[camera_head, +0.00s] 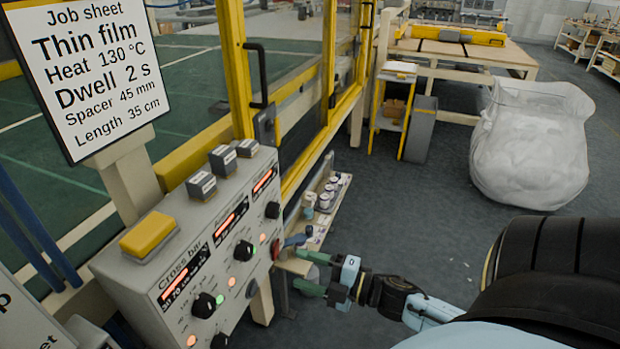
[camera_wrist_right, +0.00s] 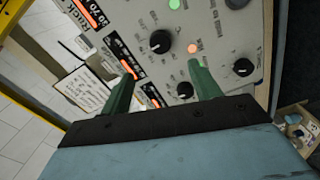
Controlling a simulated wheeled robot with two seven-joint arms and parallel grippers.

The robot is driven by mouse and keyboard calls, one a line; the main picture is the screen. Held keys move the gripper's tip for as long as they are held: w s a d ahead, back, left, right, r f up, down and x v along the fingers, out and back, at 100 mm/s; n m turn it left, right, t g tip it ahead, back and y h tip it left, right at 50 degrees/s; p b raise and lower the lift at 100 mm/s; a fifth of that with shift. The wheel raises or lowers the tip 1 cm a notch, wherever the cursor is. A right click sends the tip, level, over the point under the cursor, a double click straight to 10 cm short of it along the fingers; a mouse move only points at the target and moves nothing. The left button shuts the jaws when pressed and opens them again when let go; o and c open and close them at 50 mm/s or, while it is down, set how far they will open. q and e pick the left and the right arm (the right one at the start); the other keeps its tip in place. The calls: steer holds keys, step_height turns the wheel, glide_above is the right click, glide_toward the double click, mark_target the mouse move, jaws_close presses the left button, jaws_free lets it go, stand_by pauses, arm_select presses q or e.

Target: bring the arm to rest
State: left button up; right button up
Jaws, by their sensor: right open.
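My right gripper (camera_head: 304,271) is open and empty, in front of the lower right end of the grey control panel (camera_head: 138,279). Its two green fingers stand apart. In the right wrist view the open fingers (camera_wrist_right: 160,70) point at the panel face (camera_wrist_right: 215,22), with black knobs and a lit orange button between and around them. I cannot tell how close the tips are to the panel, but I see nothing between them. My left gripper is not in view.
A job sheet (camera_head: 88,68) stands above the panel. A yellow-framed machine (camera_head: 240,70) is behind it. A small shelf with tubs (camera_head: 327,199) is just beyond the gripper. A bag of white wadding (camera_head: 530,150) stands at the right on open grey floor.

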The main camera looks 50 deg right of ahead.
steer(key=shift+s+d, duration=0.1)
steer(key=shift+s, duration=0.2)
stand_by(0.4)
steer(key=s+f+m+g+h, duration=0.2)
steer(key=s+f+m, duration=0.2)
steer(key=f, duration=0.6)
steer(key=s+f+m+g+h, duration=0.3)
steer(key=f+m, duration=0.1)
steer(key=f, duration=0.6)
steer(key=s+f+m+g+h, duration=0.2)
steer(key=s+f+m, duration=0.2)
steer(key=f, duration=0.5)
steer(key=s+a+f+m+g, duration=0.1)
steer(key=s+a+f+g, duration=0.2)
steer(key=s, duration=0.4)
steer(key=s+a+f+m+g, duration=0.2)
steer(key=s+a+f, duration=0.1)
steer(key=s+f, duration=0.2)
steer(key=s+a+f+m+g, duration=0.2)
steer(key=s+f, duration=0.3)
steer(key=s, duration=0.3)
steer(key=shift+s+a+g, duration=0.3)
steer(key=shift+a+g, duration=0.5)
steer(key=shift+a, duration=0.1)
